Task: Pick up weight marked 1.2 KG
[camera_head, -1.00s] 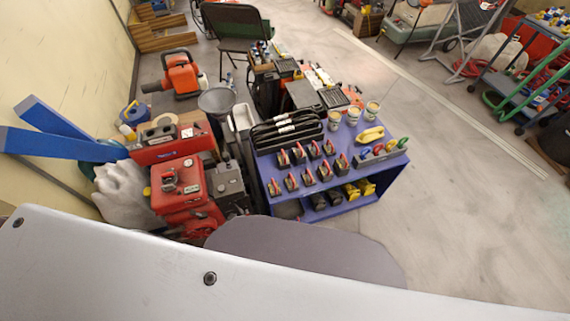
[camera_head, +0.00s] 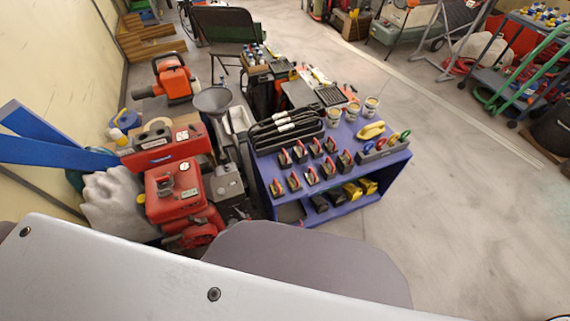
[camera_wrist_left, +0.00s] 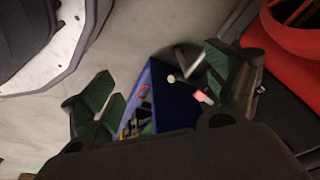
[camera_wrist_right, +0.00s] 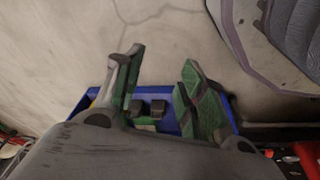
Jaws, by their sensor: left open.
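Several small dark weights with red handles (camera_head: 311,175) stand in two rows on top of a blue table (camera_head: 385,163). Their markings are too small to read, so I cannot tell which is 1.2 KG. Neither gripper shows in the head view. In the left wrist view my left gripper (camera_wrist_left: 160,92) is open and empty, with part of a blue surface (camera_wrist_left: 176,103) beyond its fingers. In the right wrist view my right gripper (camera_wrist_right: 163,65) is open, its green-padded fingers apart. Two dark blocks (camera_wrist_right: 146,107) and a blue edge show beyond and below its fingertips.
The table also holds a black rack (camera_head: 286,130), cups (camera_head: 352,112), a yellow item (camera_head: 371,130) and a holder with coloured handles (camera_head: 384,146). Dark and yellow items (camera_head: 352,192) sit on its lower shelf. Red machines (camera_head: 175,190) crowd its left. The floor right (camera_head: 450,220) is clear.

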